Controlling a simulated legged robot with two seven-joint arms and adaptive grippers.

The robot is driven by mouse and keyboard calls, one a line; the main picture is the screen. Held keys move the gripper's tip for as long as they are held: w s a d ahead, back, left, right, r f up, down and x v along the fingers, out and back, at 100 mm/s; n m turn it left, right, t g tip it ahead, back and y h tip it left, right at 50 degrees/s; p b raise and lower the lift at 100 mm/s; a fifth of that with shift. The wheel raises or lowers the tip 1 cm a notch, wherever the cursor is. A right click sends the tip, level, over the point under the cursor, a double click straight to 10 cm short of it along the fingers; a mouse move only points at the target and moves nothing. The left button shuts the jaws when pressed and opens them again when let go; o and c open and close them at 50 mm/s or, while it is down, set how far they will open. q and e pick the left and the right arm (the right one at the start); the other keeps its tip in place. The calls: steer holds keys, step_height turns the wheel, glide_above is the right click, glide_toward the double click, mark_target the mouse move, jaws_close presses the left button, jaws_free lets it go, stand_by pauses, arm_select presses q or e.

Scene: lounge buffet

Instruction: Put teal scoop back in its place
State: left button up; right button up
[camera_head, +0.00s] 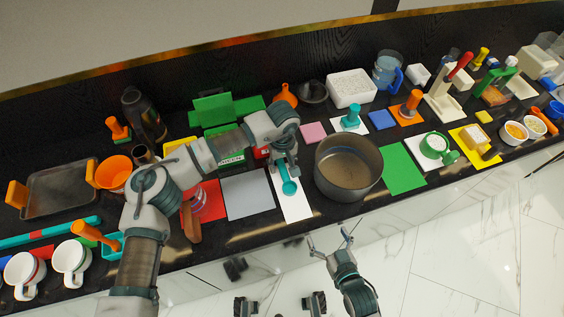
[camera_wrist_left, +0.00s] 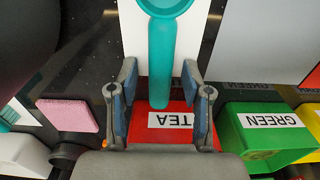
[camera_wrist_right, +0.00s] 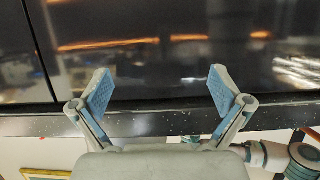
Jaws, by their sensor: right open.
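The teal scoop (camera_head: 289,187) lies over the white mat (camera_head: 296,209) at the middle of the counter, its bowl toward the front edge. My left gripper (camera_head: 288,170) is above its handle, mostly hiding it in the head view. In the left wrist view, the scoop's handle (camera_wrist_left: 161,62) runs between the two fingers (camera_wrist_left: 160,92), with a gap on each side. The left gripper is open. The handle's end is close to a red box marked TEA (camera_wrist_left: 168,132). My right gripper (camera_head: 332,243) is open and empty in front of the counter; it also shows in the right wrist view (camera_wrist_right: 158,88).
A large brown pot (camera_head: 348,190) stands just right of the white mat. A grey mat (camera_head: 248,194) lies left, a green mat (camera_head: 402,168) right of the pot. A green box (camera_wrist_left: 268,130) stands beside the TEA box. Many other items crowd the counter.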

mark_target(282, 165)
arm_select(q)
steer(key=shift+r, duration=0.1)
steer(key=shift+r, duration=0.3)
step_height(282, 165, up, 12)
steer(key=p, duration=0.2)
steer(key=shift+f, duration=0.25)
arm_select(e)
steer(key=s+d+f+g+h, duration=0.1)
steer(key=s+d+f+g, duration=0.1)
steer(key=s+f+g, duration=0.2)
steer(key=shift+s, duration=0.4)
arm_select(q)
steer(key=shift+s, duration=0.1)
arm_select(e)
steer(key=shift+w+f, duration=0.1)
